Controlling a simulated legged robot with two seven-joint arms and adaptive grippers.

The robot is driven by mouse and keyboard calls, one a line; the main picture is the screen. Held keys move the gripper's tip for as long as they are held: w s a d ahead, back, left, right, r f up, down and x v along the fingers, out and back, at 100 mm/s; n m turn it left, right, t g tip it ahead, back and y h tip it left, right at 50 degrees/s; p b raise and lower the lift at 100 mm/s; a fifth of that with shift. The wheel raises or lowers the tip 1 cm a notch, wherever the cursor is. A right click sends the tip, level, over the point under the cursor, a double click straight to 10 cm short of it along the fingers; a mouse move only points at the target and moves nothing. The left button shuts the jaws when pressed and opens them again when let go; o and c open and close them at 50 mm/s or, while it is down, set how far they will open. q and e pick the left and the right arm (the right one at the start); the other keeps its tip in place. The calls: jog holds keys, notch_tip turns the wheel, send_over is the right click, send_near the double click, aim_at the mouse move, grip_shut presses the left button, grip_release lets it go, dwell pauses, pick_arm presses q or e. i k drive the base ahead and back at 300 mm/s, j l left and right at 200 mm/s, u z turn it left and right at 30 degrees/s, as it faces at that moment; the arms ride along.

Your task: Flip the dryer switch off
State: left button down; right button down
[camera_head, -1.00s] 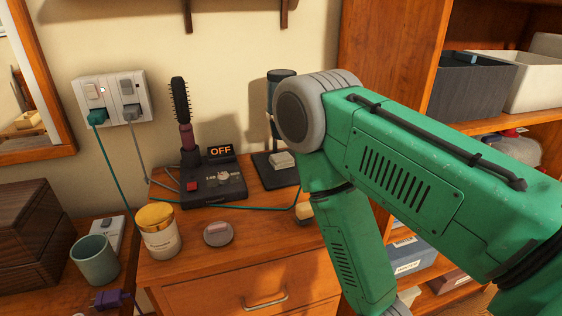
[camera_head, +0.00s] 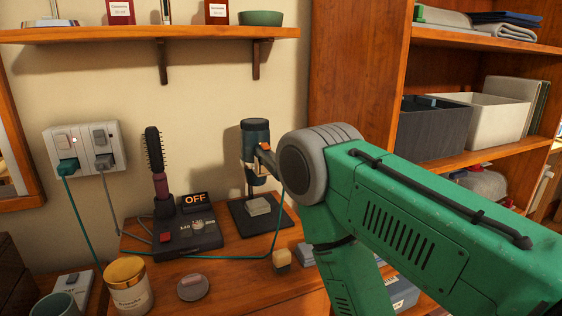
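A white wall outlet plate (camera_head: 86,148) at the left carries two rocker switches. The left switch (camera_head: 65,140) is pale, with a small light beside it, above a teal plug (camera_head: 68,167). The right switch (camera_head: 104,133) is grey, above a grey plug (camera_head: 104,162). A teal cord runs from the teal plug across the counter to a dark teal dryer-like device (camera_head: 256,140) on a black stand (camera_head: 246,222). My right arm enters from the right and bends downward, partly in front of the counter. Neither gripper is in view.
A gold-lidded jar (camera_head: 128,288), a round tin (camera_head: 193,287) and a cup (camera_head: 56,305) stand in front. A shelf (camera_head: 150,33) overhangs above. Bins fill the right shelving.

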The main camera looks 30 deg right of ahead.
aim_at(265, 146)
jog(key=k+z, duration=0.1)
jog(key=z, duration=0.65)
